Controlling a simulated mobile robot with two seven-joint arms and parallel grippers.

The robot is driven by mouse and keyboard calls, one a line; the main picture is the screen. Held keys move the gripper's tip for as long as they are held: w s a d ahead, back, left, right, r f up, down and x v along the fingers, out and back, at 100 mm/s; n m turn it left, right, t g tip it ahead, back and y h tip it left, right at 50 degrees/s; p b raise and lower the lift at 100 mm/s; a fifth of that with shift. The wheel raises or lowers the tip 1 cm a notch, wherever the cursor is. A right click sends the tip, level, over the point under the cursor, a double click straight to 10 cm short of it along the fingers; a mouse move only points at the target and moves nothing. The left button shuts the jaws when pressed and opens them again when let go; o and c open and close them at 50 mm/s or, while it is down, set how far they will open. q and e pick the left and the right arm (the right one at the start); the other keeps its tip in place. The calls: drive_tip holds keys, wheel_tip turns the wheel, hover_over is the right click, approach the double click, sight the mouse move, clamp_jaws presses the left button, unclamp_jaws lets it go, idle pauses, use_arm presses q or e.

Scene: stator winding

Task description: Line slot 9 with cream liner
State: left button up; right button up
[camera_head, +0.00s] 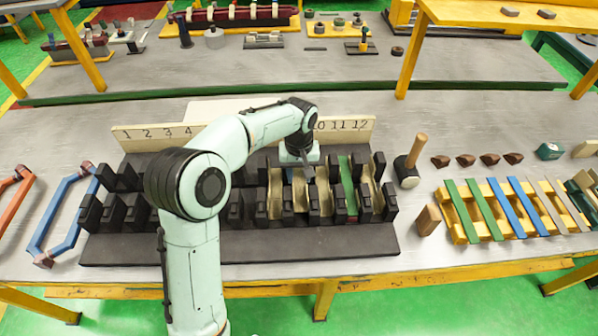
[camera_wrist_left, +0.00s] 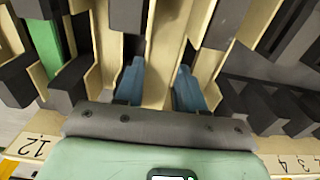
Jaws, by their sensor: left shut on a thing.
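The black stator block (camera_head: 330,240) lies on the bench with a row of dark slots and teeth. Cream liners (camera_head: 275,195) line several slots in its right half, and a green strip (camera_head: 348,185) lies in one near the right end. My left gripper (camera_head: 300,165) reaches down over this lined part. In the left wrist view its blue fingers (camera_wrist_left: 160,88) stand either side of a cream liner (camera_wrist_left: 160,50) and are shut on it. The liner runs along between dark teeth. Whether it is fully seated is hard to tell. My right gripper is out of view.
A number board (camera_head: 345,127) stands behind the block, partly hidden by my arm. A mallet (camera_head: 410,165) stands right of the block. A yellow rack (camera_head: 460,220) of green, blue and cream strips lies further right. Blue (camera_head: 62,210) and orange coils lie at left.

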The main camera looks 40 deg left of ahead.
sight(299, 180)
use_arm(q)
drive_tip(key=shift+f+b, duration=0.45)
drive_tip(key=shift+f, duration=0.55)
drive_tip(key=shift+f, duration=0.55)
idle(0.5)
drive_tip(key=o, duration=0.9)
drive_tip(key=shift+r, duration=0.2)
drive_tip(key=shift+r+p, duration=0.35)
drive_tip(key=shift+r, duration=0.3)
